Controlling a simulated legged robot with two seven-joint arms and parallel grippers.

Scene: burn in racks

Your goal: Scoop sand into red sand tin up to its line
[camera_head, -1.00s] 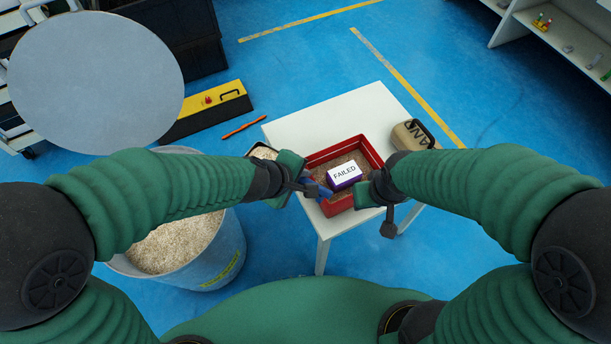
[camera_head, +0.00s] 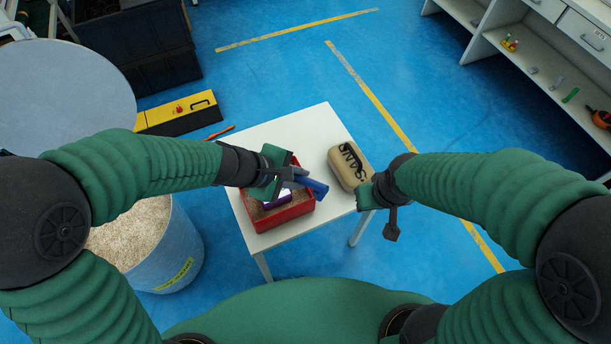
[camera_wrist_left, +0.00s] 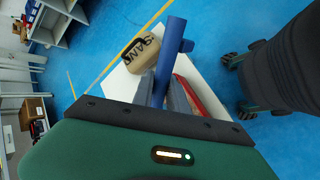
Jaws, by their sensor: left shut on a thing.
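The red sand tin (camera_head: 290,217) stands on the white table, partly hidden under my left gripper. Sand and a purple-and-white box lie inside it; the sand level and any line cannot be made out. My left gripper (camera_head: 290,178) is over the tin, shut on a blue handle (camera_head: 313,186), which also shows between the fingers in the left wrist view (camera_wrist_left: 168,60). The scoop end is hidden. My right gripper (camera_head: 368,193) is right of the tin, beside the table edge; its jaws are unclear. A barrel (camera_head: 175,262) holds pale sand (camera_head: 130,235).
A tan block marked SAND (camera_head: 347,166) lies on the white table (camera_head: 255,142), right of the tin. A round grey disc (camera_head: 65,90) is at the left. Shelves (camera_head: 540,60) stand at the right.

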